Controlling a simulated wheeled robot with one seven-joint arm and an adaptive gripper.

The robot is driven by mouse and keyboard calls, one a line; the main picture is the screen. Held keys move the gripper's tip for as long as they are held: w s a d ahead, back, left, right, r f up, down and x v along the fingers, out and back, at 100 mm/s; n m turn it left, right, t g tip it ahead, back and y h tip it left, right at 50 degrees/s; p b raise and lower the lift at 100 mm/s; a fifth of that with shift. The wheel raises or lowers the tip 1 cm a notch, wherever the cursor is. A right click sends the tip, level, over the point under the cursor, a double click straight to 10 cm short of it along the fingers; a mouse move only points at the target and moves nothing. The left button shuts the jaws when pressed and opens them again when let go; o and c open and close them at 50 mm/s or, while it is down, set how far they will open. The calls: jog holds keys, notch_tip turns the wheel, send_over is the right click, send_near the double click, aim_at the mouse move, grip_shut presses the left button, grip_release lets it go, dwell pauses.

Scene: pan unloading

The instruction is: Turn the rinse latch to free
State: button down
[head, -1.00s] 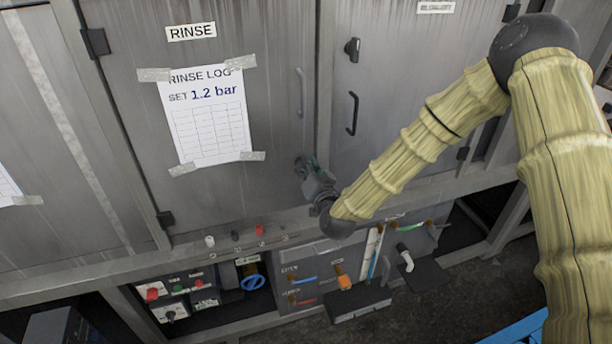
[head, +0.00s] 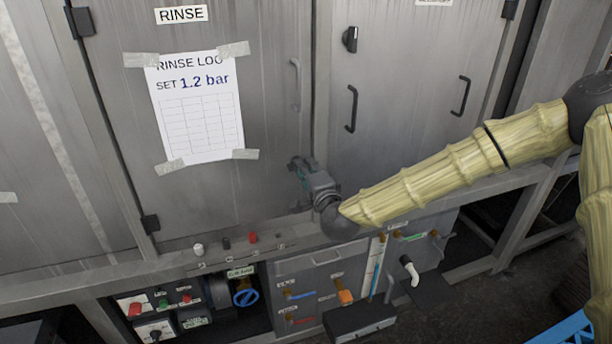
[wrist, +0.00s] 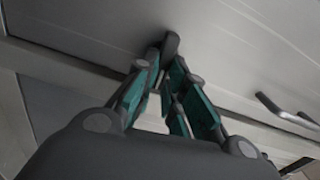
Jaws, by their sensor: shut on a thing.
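My gripper (head: 300,168) is at the lower right of the grey rinse door (head: 200,215), below its vertical handle (head: 296,85). In the wrist view my gripper (wrist: 163,65) has its teal-padded fingers closed in on a small dark latch (wrist: 171,42) that stands out from the door face. Its position on the rinse door fits the rinse latch. In the head view the latch is hidden by my gripper, so I cannot read which way it points there.
The neighbouring door has its own dark latch (head: 350,39) and black handles (head: 351,108). Below runs a ledge with small knobs (head: 252,238), then panels with a blue valve wheel (head: 245,297) and an orange knob (head: 345,296). A pale handle (wrist: 285,110) lies right of my fingers.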

jog(key=shift+f+m+b, duration=0.1)
jog(key=shift+m+b, duration=0.25)
jog(key=shift+m, duration=0.25)
jog(key=c, duration=1.5)
grip_release()
jog(key=v, duration=1.2)
